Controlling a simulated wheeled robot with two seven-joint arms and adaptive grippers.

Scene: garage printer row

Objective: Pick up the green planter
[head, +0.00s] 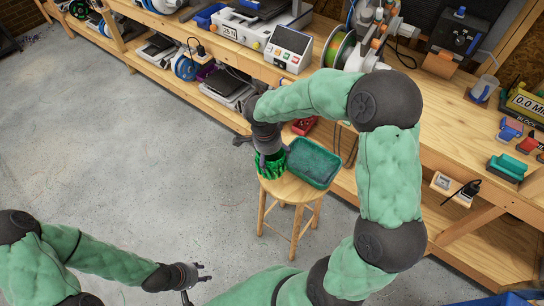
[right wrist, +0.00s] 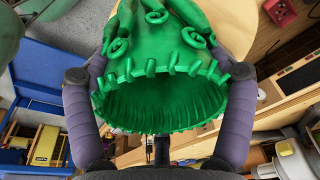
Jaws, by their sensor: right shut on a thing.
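The green planter (head: 270,165) is at the left part of a round wooden stool's top in the head view, under my right gripper (head: 266,148). In the right wrist view the planter (right wrist: 165,75) is glossy green with a wide ribbed opening facing the camera and knobs on its side. My right gripper (right wrist: 160,110) has one finger on each side of it and is shut on it. I cannot tell whether the planter touches the stool. My left gripper (head: 202,272) is low at the left in the head view, fingers apart and empty, away from the planter.
A teal tray (head: 315,163) sits on the stool (head: 288,189) right beside the planter. A long wooden workbench (head: 440,126) with printers, a filament spool (head: 338,50) and tools runs behind the stool. The grey floor (head: 150,160) at the left is clear.

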